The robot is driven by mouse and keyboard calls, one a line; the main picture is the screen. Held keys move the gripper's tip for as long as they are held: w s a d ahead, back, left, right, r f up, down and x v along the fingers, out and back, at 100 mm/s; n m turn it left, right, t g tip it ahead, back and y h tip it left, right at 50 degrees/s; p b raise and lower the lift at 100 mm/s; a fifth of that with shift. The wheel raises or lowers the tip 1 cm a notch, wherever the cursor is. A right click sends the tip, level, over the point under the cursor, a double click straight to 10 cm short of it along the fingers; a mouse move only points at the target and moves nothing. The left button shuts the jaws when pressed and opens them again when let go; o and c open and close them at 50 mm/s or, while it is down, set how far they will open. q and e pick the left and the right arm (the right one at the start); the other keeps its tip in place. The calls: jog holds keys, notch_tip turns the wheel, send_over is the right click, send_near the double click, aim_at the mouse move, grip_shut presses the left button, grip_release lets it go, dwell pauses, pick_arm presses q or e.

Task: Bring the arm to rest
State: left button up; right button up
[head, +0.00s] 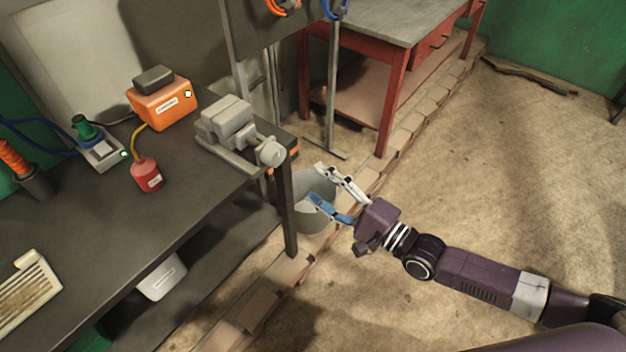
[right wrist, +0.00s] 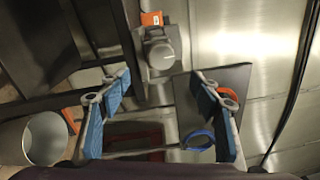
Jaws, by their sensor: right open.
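My right gripper (head: 316,181) is open and empty in the head view. Its arm comes in from the lower right, and its fingers point toward the dark workbench, in front of a grey bucket (head: 312,215) as the picture shows it. The right wrist view shows the two blue-padded fingers (right wrist: 160,112) spread wide with nothing between them close by. My left gripper is not in view.
The dark workbench (head: 90,235) carries an orange box (head: 163,107), a red bottle (head: 146,175) and a grey vise (head: 228,128). A bench leg stands left of the fingers. A red table (head: 395,25) stands behind. The floor (head: 510,170) at right is clear.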

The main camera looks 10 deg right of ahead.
dwell(0.4)
jog(key=w+d+f+n+h, duration=0.1)
jog(key=d+f+n+h, duration=0.15)
jog(key=f, duration=0.65)
jog(key=w+d+f+n+h, duration=0.15)
jog(key=d+f+h, duration=0.25)
jog(key=f, duration=0.6)
jog(key=s+d+f+n+g+h, duration=0.2)
jog(key=s+d+f, duration=0.15)
jog(key=f, duration=0.45)
jog(key=s+d+f+n+g+h, duration=0.1)
jog(key=s+d+f+n, duration=0.15)
jog(key=s+f, duration=0.4)
jog(key=s+d+f+n+g+h, duration=0.2)
jog(key=s+d+f+g, duration=0.2)
jog(key=s+f, duration=0.95)
jog(key=s+f+n+g, duration=0.2)
jog(key=s+f, duration=0.2)
jog(key=s, duration=0.8)
jog(key=s+a+f+n+g+h, duration=0.1)
jog(key=s+f+g, duration=0.2)
jog(key=s, duration=0.9)
jog(key=shift+f+n, duration=0.35)
jog(key=shift+f, duration=0.2)
jog(key=shift+a+h, duration=0.1)
jog(key=shift+h, duration=0.15)
